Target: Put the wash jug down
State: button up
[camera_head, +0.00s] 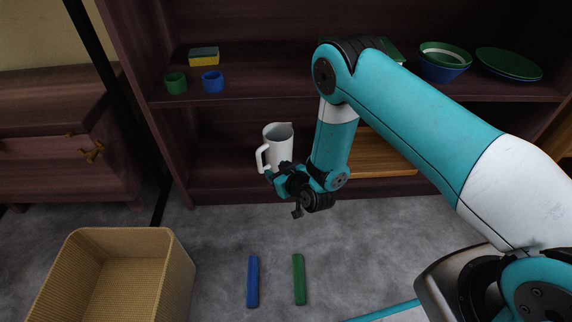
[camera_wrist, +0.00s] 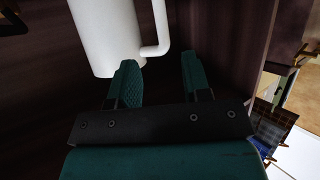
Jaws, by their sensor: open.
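The white wash jug (camera_head: 279,147) is upright at the lower shelf of the dark wooden shelving, in the middle of the head view. Its handle points left, and its base is partly hidden by my gripper (camera_head: 271,176), so contact with the shelf cannot be seen clearly. In the wrist view the jug (camera_wrist: 105,35) fills the upper left, with its handle to the right. My gripper (camera_wrist: 160,62) is open there, its two teal fingers apart. The lower bend of the handle lies just ahead of the gap between the fingertips.
The upper shelf (camera_head: 270,93) holds a green cup (camera_head: 175,83), a blue cup (camera_head: 213,82), a sponge (camera_head: 204,57), bowls (camera_head: 445,62) and plates (camera_head: 508,65). A wooden board (camera_head: 385,160) lies right of the jug. A woven bin (camera_head: 120,285) and blue and green bars (camera_head: 253,282) are on the floor.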

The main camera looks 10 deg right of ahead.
jog(key=s+a+r+g, duration=0.1)
jog(key=s+r+g, duration=0.15)
jog(key=r, duration=0.55)
jog(key=s+a+r+g+y, duration=0.1)
jog(key=s+r+g, duration=0.15)
jog(key=r, duration=0.65)
jog(key=s+a+r+g, duration=0.1)
jog(key=s+r+g, duration=0.15)
jog(key=r, duration=0.55)
jog(key=s+d+r+n+g+h, duration=0.1)
jog(key=s+r, duration=0.4)
jog(key=s, duration=0.7)
jog(key=s+d+r+n+g+h, duration=0.1)
jog(key=s+d+r+g, duration=0.3)
jog(key=s, duration=0.8)
notch_tip(320, 180, up, 2)
jog(key=d, duration=0.2)
jog(key=shift+d, duration=0.3)
jog(key=shift+r, duration=0.1)
